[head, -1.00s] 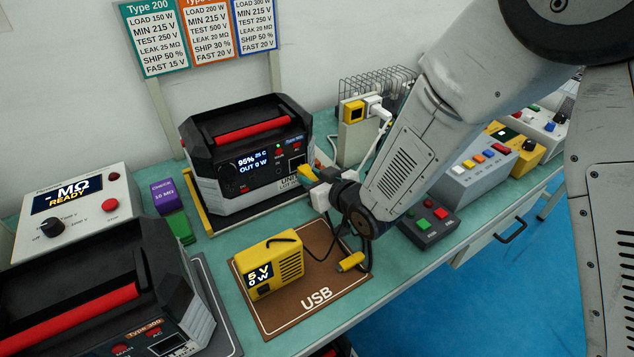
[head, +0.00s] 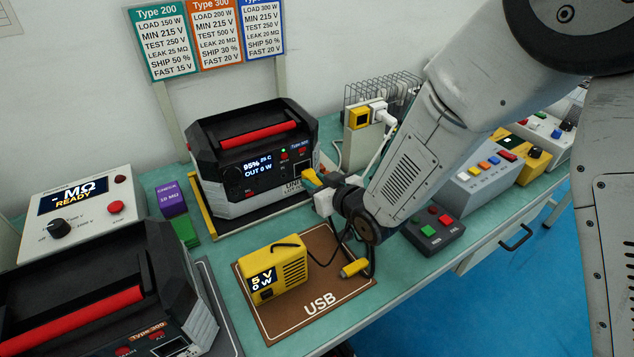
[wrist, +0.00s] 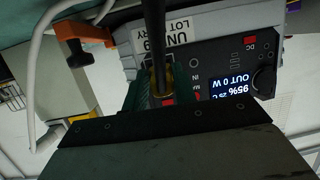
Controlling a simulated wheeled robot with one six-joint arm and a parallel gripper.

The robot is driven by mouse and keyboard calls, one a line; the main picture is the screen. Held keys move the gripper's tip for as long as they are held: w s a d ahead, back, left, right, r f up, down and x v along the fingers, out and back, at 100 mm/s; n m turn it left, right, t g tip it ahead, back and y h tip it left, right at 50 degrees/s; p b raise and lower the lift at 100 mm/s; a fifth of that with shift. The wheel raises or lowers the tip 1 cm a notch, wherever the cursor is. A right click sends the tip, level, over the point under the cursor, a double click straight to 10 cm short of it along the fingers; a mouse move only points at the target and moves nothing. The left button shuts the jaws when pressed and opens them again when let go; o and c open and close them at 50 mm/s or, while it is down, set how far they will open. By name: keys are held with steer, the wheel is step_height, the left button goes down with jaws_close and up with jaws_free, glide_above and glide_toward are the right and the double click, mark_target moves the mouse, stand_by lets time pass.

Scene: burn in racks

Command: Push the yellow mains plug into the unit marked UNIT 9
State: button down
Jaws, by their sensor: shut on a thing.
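The unit (head: 240,180), black and grey with a red handle, stands behind the USB mat, its front towards my gripper. Its display reads 95% and OUT 0 W. In the wrist view its label (wrist: 178,38) shows upside down, partly hidden, with "UN", a 9 and "LOT". My gripper (head: 314,183) is at the right end of its front. In the wrist view my gripper's green jaws (wrist: 162,98) are shut on the yellow plug (wrist: 165,78), its dark cable crossing the picture. The plug is close in front of the panel; whether its pins are in the socket is hidden.
A yellow USB meter (head: 274,272) and a yellow-ended lead (head: 355,267) lie on the brown mat (head: 285,325). A Type 300 unit (head: 110,315) stands at front left. A dark button box (head: 433,229) is right of my gripper. An orange clamp (wrist: 82,38) shows in the wrist view.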

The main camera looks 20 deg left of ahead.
mark_target(316, 178)
steer(key=shift+w+a, duration=1)
steer(key=shift+a, duration=0.15)
stand_by(1.0)
steer(key=c, duration=1)
jaws_free()
steer(key=shift+c, duration=0.2)
